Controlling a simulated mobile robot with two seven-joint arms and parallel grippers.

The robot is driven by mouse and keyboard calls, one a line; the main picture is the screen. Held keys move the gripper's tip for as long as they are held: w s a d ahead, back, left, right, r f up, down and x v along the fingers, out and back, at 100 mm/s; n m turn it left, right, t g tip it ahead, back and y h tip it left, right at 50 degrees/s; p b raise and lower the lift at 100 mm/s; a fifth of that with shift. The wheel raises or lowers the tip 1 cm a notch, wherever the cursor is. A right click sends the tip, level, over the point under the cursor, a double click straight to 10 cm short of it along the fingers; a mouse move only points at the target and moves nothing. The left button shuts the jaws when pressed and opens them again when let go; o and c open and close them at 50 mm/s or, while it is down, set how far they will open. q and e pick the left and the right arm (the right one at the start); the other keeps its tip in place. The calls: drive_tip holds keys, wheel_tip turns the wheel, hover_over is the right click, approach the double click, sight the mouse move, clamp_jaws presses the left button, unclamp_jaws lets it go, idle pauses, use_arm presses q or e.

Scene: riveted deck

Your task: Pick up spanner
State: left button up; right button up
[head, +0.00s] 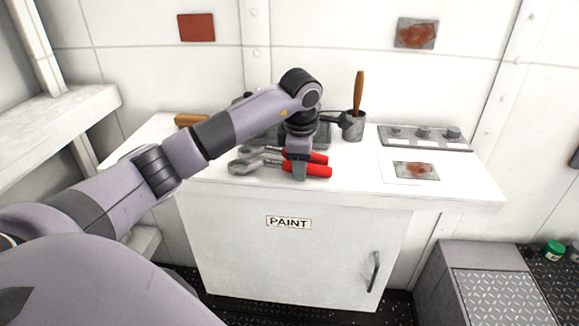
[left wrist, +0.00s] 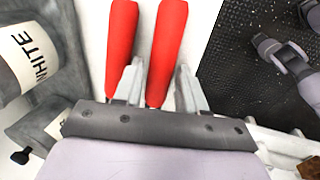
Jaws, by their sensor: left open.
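The spanner (head: 243,167) lies on the white bench top, with a grey metal head at left and a red handle pointing right. Two red handles show side by side, and the grey heads partly overlap, so I cannot tell whether they are separate tools. My left gripper (head: 299,172) points down over the red handles. In the left wrist view my left gripper (left wrist: 159,75) is open, with one finger by the left handle (left wrist: 120,45) and the right handle (left wrist: 166,50) running between the fingers. Contact is unclear. My right gripper is not seen.
A grey pot (head: 352,128) with a wooden-handled brush stands behind, right of the gripper. A grey panel with knobs (head: 425,138) and a rust-stained plate (head: 415,171) lie farther right. In the left wrist view, a can marked WHITE (left wrist: 30,50) stands close at left.

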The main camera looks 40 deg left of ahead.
use_arm(q)
clamp_jaws()
drive_tip(key=shift+r, duration=0.1)
drive_tip(key=w+a+v, duration=0.1)
drive_tip(key=v, duration=0.8)
drive_tip(key=w+a+r+p+v, duration=0.1)
drive_tip(key=w+v, duration=0.1)
drive_tip(key=v, duration=0.8)
drive_tip(key=shift+w+a+r, duration=0.15)
drive_tip(key=shift+w+r, duration=0.05)
drive_tip(key=shift+w, duration=0.1)
